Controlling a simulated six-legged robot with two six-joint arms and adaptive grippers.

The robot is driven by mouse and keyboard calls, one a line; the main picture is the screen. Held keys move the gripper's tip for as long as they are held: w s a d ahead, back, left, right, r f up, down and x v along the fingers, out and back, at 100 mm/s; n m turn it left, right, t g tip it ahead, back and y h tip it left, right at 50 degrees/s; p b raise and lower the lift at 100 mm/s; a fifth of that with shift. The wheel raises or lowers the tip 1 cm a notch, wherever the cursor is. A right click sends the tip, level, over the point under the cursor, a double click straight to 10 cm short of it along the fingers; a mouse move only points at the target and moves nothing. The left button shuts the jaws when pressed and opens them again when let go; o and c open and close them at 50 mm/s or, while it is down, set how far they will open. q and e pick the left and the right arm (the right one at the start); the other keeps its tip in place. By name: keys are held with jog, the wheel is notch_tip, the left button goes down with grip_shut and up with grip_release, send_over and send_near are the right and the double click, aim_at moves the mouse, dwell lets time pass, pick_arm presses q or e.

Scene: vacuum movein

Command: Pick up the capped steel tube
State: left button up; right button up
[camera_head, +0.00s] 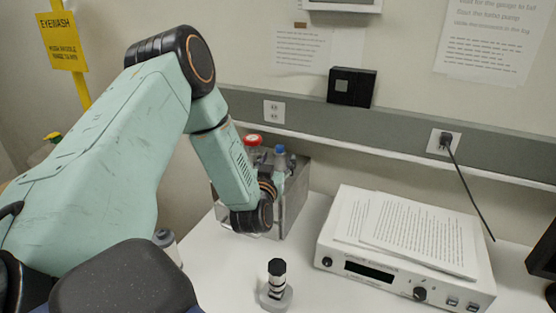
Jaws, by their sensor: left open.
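A short upright cylinder with a black top and black and pale bands (277,273), which looks like the capped steel tube, stands in a small grey round holder (286,298) on the white bench. My left arm comes in from the left and bends down above the bench. My left gripper (287,172) is open, in front of the grey metal box, behind and above the tube and apart from it. Its fingers are small and partly hidden by the wrist. My right gripper is out of view.
The grey metal box (298,200) holds containers with a red cap (253,140) and a blue cap (280,150). A white instrument (335,258) with papers on top stands right of the tube. A capped bottle (165,240) stands at left. Bench around the tube is clear.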

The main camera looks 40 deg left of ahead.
pick_arm(q)
jog(key=shift+s+d+r, duration=0.1)
jog(key=shift+d+r, duration=0.15)
jog(key=shift+d, duration=0.2)
jog(key=shift+c, duration=0.5)
jog(key=shift+d, duration=0.1)
jog(key=shift+c, duration=0.7)
jog(key=shift+w+a+f, duration=0.2)
jog(key=shift+w+a, duration=0.05)
jog(key=c, duration=0.3)
jog(key=shift+a+f, duration=0.15)
jog(key=shift+a, duration=0.15)
jog(key=c, duration=0.3)
jog(key=shift+s+d+r, duration=0.2)
jog(key=shift+d+r, duration=0.1)
jog(key=shift+d, duration=0.1)
jog(key=c, duration=0.5)
jog(key=shift+w, duration=0.1)
grip_shut()
